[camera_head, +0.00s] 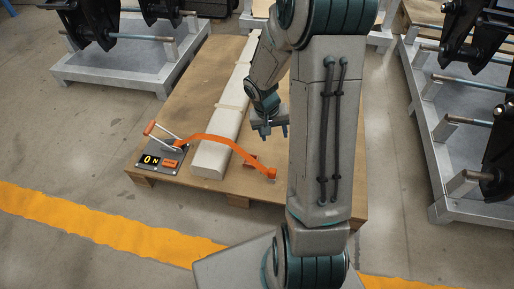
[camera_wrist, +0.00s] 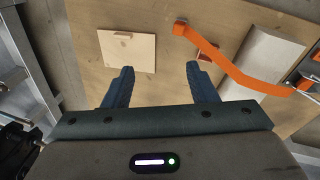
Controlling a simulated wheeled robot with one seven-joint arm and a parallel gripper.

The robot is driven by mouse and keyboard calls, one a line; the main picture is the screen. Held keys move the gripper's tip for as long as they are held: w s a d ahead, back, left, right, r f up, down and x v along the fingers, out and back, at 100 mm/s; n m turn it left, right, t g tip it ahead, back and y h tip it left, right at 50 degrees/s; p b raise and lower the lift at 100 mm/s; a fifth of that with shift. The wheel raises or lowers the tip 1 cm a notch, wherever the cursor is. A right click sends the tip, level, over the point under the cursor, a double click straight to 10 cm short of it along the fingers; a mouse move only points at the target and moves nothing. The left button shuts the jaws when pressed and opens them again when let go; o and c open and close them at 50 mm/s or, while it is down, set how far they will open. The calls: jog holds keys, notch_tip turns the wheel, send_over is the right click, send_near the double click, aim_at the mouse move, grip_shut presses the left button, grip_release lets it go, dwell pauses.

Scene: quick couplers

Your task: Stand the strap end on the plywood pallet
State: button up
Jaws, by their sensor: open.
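The orange strap (camera_head: 222,139) runs from a lever device (camera_head: 160,150) over a long white beam (camera_head: 214,150). Its strap end (camera_head: 272,174), a small orange block, is right of the beam, at or just above the plywood pallet (camera_head: 190,92); I cannot tell if it touches. In the wrist view the strap end (camera_wrist: 180,28) is beyond my fingers, up and slightly right of the gap between them. My gripper (camera_head: 270,131) is open and empty above the pallet, apart from the strap; both fingers show in the wrist view (camera_wrist: 158,75).
A pale square board (camera_wrist: 127,55) with a small tab lies on the pallet, left of the strap end in the wrist view. A small reddish piece (camera_head: 250,160) sits near the beam. The device's display (camera_head: 151,160) reads "ON". Metal racks (camera_head: 130,62) flank the pallet.

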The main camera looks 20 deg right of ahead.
jog(key=s+a+r+n+y, duration=0.1)
jog(key=s+a+r+n, duration=0.1)
jog(key=s+a+r, duration=0.4)
jog(key=s+a+r+n+t+y, duration=0.1)
jog(key=s+a+r+n, duration=0.1)
jog(key=s+a+r, duration=0.3)
jog(key=s+r, duration=0.4)
jog(key=r, duration=0.1)
jog(key=shift+s+a, duration=0.15)
jog(key=shift+a, duration=0.25)
